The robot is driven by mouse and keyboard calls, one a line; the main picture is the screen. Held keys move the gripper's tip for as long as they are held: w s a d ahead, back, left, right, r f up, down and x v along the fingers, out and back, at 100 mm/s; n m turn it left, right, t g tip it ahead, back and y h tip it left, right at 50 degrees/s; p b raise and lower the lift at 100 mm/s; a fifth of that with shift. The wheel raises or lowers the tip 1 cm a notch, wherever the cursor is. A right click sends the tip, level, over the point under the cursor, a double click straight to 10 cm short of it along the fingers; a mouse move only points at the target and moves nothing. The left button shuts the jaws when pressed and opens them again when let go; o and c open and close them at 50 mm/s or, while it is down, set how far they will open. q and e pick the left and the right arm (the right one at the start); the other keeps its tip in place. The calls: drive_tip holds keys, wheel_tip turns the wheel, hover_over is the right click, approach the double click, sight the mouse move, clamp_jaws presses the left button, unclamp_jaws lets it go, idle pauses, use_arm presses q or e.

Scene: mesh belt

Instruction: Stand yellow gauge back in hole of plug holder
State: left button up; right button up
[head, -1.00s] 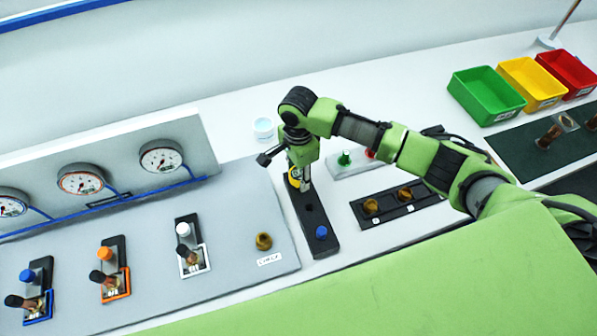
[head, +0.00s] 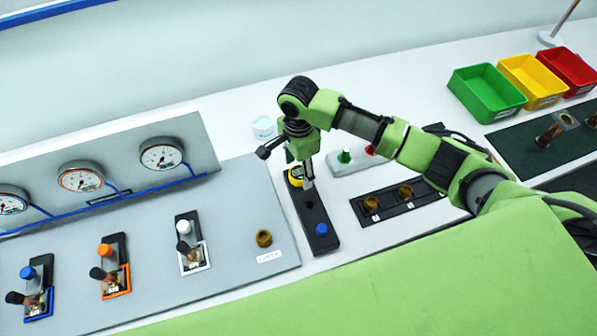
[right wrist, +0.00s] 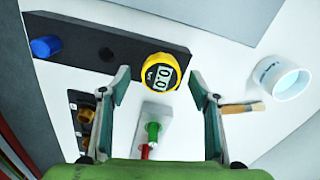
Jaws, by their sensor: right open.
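The yellow gauge (head: 295,177), with a digital display, is at the far end of the black plug holder (head: 329,243). In the right wrist view the gauge (right wrist: 160,76) faces the camera over the holder's end (right wrist: 75,35). The gauge looks upright there, but its stem and the hole under it are hidden. My right gripper (head: 308,183) is close above the gauge. In the right wrist view its fingers (right wrist: 159,80) are spread to either side of the gauge, apart from it. My left gripper is not in view.
A blue plug (head: 321,230) stands at the holder's near end, with an empty dark hole between. A white block with green (head: 344,156) and red plugs is to the right. A white cup (head: 263,127) stands behind. The gauge panel (head: 150,160) is left.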

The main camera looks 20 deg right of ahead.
sight(299, 174)
wheel_tip(299, 174, up, 9)
drive_tip(key=shift+r, duration=0.2)
drive_tip(key=shift+s+f, duration=0.1)
idle(0.5)
